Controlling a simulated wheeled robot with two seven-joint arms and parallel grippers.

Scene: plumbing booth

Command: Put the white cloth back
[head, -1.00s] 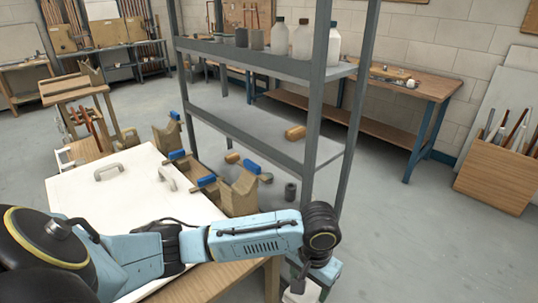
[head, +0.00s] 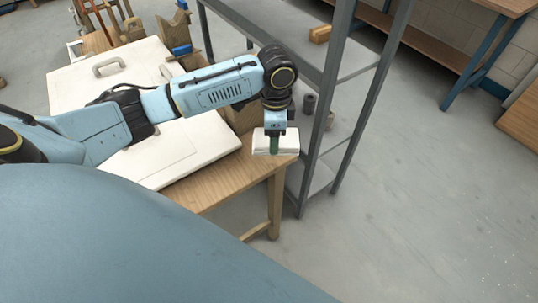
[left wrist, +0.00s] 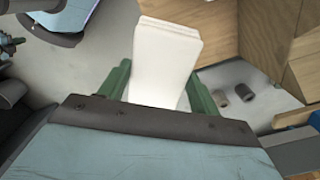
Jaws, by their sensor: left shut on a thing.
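The white cloth (head: 290,142) is a small folded block at the right corner of the wooden table in the head view. My left gripper (head: 273,143) reaches down from above and is shut on it. In the left wrist view the cloth (left wrist: 166,62) stands out between the two green fingers of the left gripper (left wrist: 160,88). I cannot tell whether the cloth touches the table top or hangs just above it. My right gripper is in neither current view.
A large white panel with handles (head: 150,150) covers much of the wooden table (head: 225,185). A grey metal shelf unit (head: 322,120) stands close to the right of the gripper. Dark cylinders (left wrist: 243,92) sit nearby in the wrist view. Open floor (head: 420,220) lies to the right.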

